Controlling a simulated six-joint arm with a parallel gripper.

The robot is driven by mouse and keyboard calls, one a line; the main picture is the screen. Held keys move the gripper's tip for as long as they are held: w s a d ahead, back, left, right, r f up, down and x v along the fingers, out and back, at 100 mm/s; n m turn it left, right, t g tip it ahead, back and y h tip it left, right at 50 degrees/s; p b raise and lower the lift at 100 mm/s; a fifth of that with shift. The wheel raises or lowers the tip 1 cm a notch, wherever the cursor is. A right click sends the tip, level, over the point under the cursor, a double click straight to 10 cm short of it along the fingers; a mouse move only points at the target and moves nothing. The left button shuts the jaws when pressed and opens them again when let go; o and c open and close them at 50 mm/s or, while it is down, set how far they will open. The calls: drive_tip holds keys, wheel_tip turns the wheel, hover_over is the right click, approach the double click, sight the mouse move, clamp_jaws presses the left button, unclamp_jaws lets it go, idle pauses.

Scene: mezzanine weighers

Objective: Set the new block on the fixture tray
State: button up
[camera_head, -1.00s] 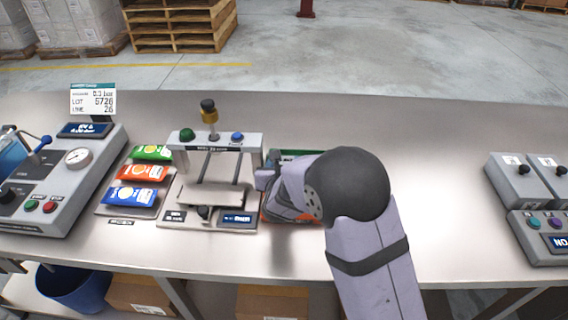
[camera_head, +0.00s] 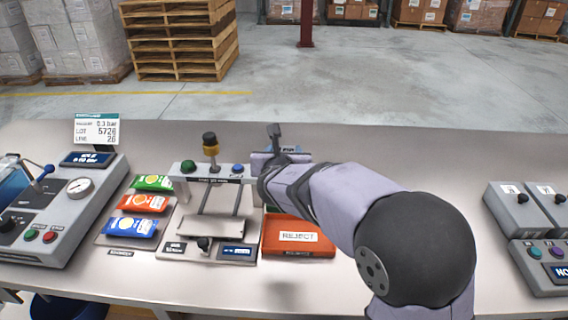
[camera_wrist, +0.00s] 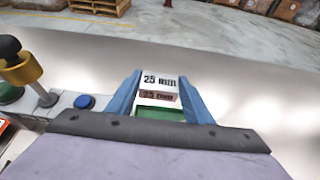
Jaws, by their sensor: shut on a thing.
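In the wrist view, my gripper (camera_wrist: 160,98) has its two blue fingers closed on a small block (camera_wrist: 159,80) with a white face and a pinkish face, both printed "25". Green shows just below the block, and I cannot tell what it belongs to. In the head view, my gripper (camera_head: 272,150) is at the back right of the grey fixture station, and the block cannot be made out there. The station's grey plate (camera_head: 205,226), apparently the fixture tray, lies low between its posts and looks empty.
The station carries a green button (camera_head: 188,167), a yellow-and-black lever (camera_head: 211,145) and a blue button (camera_head: 238,168). An orange REJECT bin (camera_head: 285,250) stands at its right. Packets (camera_head: 143,203) and a gauge box (camera_head: 62,205) are left. Control boxes (camera_head: 535,225) stand far right; bench between is clear.

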drive_tip(key=shift+r+p, duration=0.3)
drive_tip(key=shift+r, duration=1)
drive_tip(key=s+a+f, duration=0.2)
drive_tip(key=s+a, duration=0.3)
drive_tip(key=a, duration=0.5)
hover_over(210, 230)
wheel_tip(210, 230, down, 3)
drive_tip(key=shift+f+p, duration=0.5)
drive_tip(key=shift+f, duration=4.45)
drive_tip(key=shift+f, duration=0.2)
drive_tip(key=o, duration=1.1)
drive_tip(key=shift+o, duration=0.2)
